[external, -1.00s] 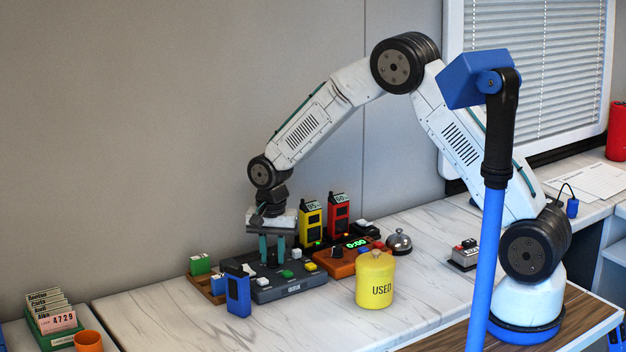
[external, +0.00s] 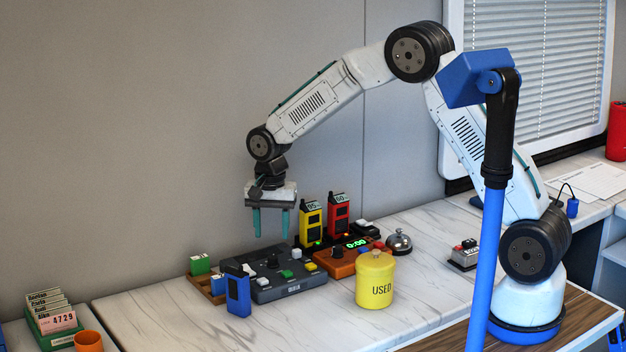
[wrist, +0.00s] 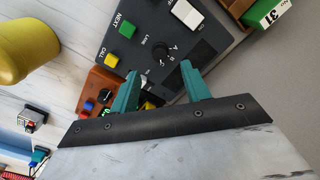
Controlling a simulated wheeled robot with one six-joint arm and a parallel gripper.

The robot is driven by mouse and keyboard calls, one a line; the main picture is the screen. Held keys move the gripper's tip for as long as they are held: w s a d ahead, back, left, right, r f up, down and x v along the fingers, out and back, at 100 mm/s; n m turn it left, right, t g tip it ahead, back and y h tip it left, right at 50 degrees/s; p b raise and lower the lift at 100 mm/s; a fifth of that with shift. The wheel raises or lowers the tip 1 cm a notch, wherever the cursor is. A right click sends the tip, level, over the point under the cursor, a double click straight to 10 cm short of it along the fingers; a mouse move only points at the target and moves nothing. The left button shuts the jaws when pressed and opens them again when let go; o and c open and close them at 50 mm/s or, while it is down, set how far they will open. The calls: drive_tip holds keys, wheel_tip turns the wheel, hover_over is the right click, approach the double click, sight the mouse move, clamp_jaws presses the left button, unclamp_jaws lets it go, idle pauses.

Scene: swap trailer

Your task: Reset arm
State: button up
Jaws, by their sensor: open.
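My gripper (external: 271,222) is open and empty, its two teal fingers pointing down above the dark grey control box (external: 290,290). In the wrist view my gripper's fingers (wrist: 160,88) are apart with nothing between them. The box also shows in the wrist view (wrist: 205,52), with a black dial (wrist: 165,53), a green button (wrist: 128,27), a yellow button (wrist: 111,61) and white switches. My arm is bent up and reaches left from its base on the right.
A yellow USED jar (external: 375,280) and an orange timer box (external: 338,264) stand right of the control box. A blue handset (external: 237,293) is in front left. Yellow (external: 311,222) and red (external: 339,215) handsets stand behind. A bell (external: 399,243) sits farther right.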

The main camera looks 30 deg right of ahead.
drive_tip(key=shift+r, duration=0.6)
drive_tip(key=shift+s+n, duration=0.1)
drive_tip(key=shift+n, duration=0.3)
drive_tip(key=s+d+r+n, duration=0.2)
drive_tip(key=s+d+r, duration=0.4)
drive_tip(key=s, duration=0.7)
drive_tip(key=s+d+r+n+t, duration=0.1)
drive_tip(key=s+d+r+n, duration=0.2)
drive_tip(key=s+d+r, duration=0.3)
drive_tip(key=s+d+r+n, duration=0.2)
drive_tip(key=s+d+r, duration=0.4)
drive_tip(key=s+d, duration=0.6)
drive_tip(key=s, duration=0.8)
drive_tip(key=shift+d+r, duration=0.3)
drive_tip(key=shift+d, duration=0.05)
drive_tip(key=shift+c, duration=0.4)
